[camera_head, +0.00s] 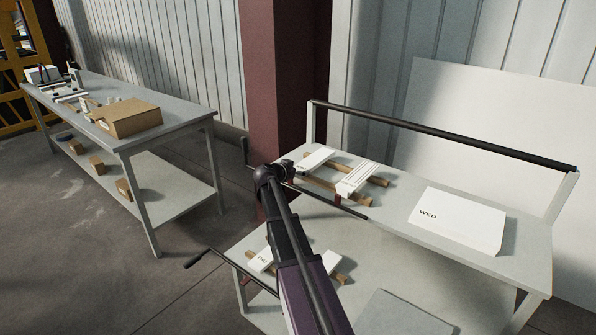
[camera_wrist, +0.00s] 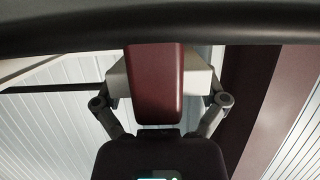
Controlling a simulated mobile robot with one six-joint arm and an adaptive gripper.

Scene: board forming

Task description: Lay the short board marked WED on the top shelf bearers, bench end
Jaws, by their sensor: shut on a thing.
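A white slab marked WED (camera_head: 462,222) lies flat on the right part of the upper shelf (camera_head: 395,240). Two smaller white boards, one at the left (camera_head: 314,159) and one to its right (camera_head: 357,178), lie across brown wooden bearers (camera_head: 322,187) at the shelf's left end. My gripper (camera_head: 287,169) is at that end, close beside the left small board.
A grey bench (camera_head: 180,116) with a cardboard box (camera_head: 127,118) stands at the left. A black rail (camera_head: 440,135) runs along the shelf's back. A dark rod (camera_head: 335,203) crosses the front left. Smaller boards (camera_head: 262,260) lie lower down. The upper shelf's middle is clear.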

